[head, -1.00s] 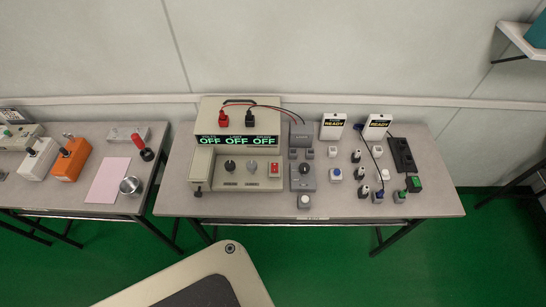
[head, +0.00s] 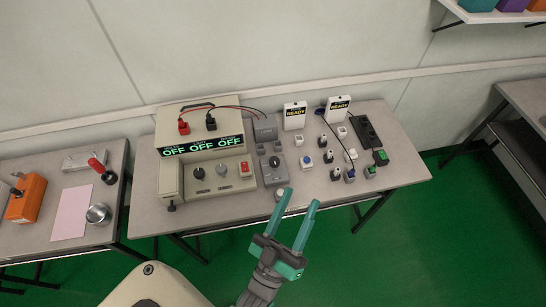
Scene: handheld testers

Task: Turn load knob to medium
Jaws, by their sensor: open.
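A beige tester (head: 208,145) stands on the middle table, with its green display reading OFF in three places. Its front panel carries a black knob (head: 198,173), a grey knob (head: 221,170) and a red switch (head: 245,169). Right of it is a grey unit (head: 272,177) with a dark knob (head: 275,161). The labels are too small to read, so I cannot tell which knob is the load knob or its setting. My gripper (head: 298,198) is open and empty, its teal fingers pointing up toward the table's front edge, apart from the knobs in the picture.
Two white READY boxes (head: 294,116) (head: 337,109) stand at the back right. Several small plugs and buttons and a black power strip (head: 368,132) crowd the right side. A left table holds an orange box (head: 27,198), a pink sheet (head: 71,212) and a red-handled lever (head: 101,170).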

